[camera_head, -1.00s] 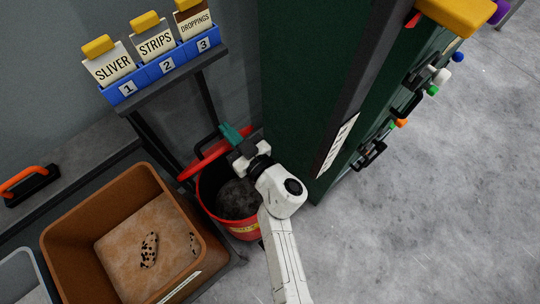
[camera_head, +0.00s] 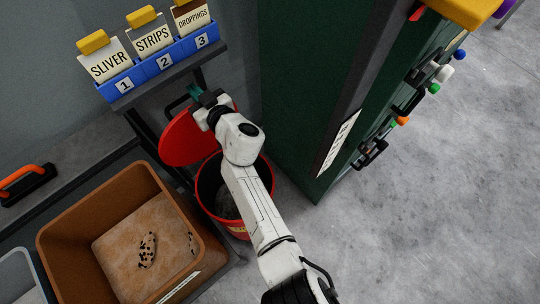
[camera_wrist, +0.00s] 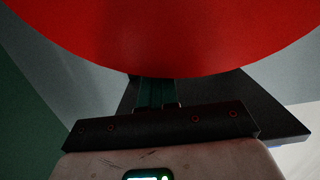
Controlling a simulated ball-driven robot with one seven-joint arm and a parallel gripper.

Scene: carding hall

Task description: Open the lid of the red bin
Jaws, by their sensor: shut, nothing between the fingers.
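The red bin (camera_head: 206,186) stands on the floor beside the green cabinet, with dark material inside. Its round red lid (camera_head: 182,140) is raised and leans up at the bin's back left, so the bin's mouth is uncovered. My arm crosses over the bin and hides part of its mouth. My gripper (camera_head: 194,92) is at the lid's upper edge, with teal fingers shut and nothing between them. In the wrist view, the lid (camera_wrist: 170,35) fills the top and covers the fingertips; the teal fingers (camera_wrist: 157,93) show just below its rim. I cannot tell whether they touch it.
A brown bin (camera_head: 62,243) with fluff and a speckled item stands left of the red bin. A shelf above holds a blue labelled rack (camera_head: 143,75). A tall green cabinet (camera_head: 300,110) with knobs stands close on the right. Open floor (camera_head: 440,220) lies beyond it.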

